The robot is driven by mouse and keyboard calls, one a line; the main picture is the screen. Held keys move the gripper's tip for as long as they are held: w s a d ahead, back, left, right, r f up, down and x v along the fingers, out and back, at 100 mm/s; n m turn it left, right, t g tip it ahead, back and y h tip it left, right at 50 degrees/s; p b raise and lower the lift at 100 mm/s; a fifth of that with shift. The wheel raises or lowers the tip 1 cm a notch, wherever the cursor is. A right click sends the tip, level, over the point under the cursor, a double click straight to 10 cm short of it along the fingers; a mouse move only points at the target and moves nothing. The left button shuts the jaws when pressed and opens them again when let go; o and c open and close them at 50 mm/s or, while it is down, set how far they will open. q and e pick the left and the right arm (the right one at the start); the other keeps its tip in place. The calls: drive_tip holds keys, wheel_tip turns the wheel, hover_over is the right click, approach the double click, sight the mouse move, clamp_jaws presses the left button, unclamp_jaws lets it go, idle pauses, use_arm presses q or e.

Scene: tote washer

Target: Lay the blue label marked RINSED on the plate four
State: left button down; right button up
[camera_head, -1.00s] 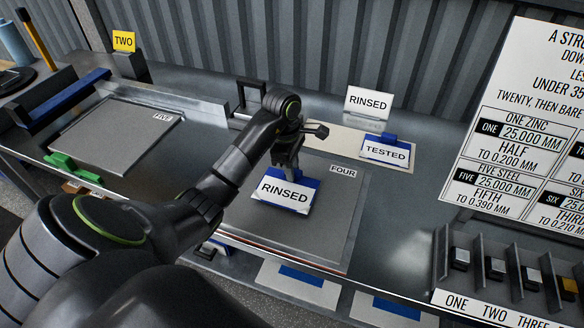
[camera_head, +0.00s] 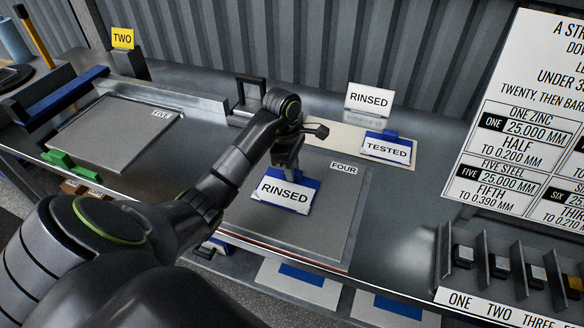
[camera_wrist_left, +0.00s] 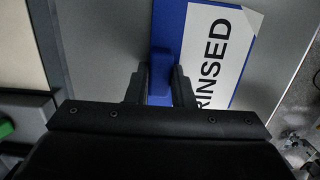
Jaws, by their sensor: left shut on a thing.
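The blue label marked RINSED (camera_head: 284,194) has a white face and is at the plate marked FOUR (camera_head: 325,235), over its upper left part. It also shows in the left wrist view (camera_wrist_left: 222,50), with its blue grip tab between the fingers. My left gripper (camera_head: 288,167) is shut on that tab; its fingers show in the left wrist view (camera_wrist_left: 160,88). The label looks flat on or just above the plate; I cannot tell if it touches. My right gripper is not in view.
A blue TESTED label (camera_head: 386,148) lies on a pale mat behind plate four, beside a white RINSED sign (camera_head: 368,101). The plate marked FIVE (camera_head: 115,135) is at left. A rack of small blocks (camera_head: 500,268) stands at right. Bare bench lies right of plate four.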

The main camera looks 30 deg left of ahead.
use_arm(q)
drive_tip(key=shift+f, duration=0.2)
drive_tip(key=c, duration=1.2)
unclamp_jaws()
drive_tip(key=shift+o, duration=0.2)
drive_tip(key=shift+r, duration=0.1)
drive_tip(key=shift+r+p, duration=3.25)
drive_tip(key=shift+r, duration=0.25)
drive_tip(key=shift+f, duration=0.1)
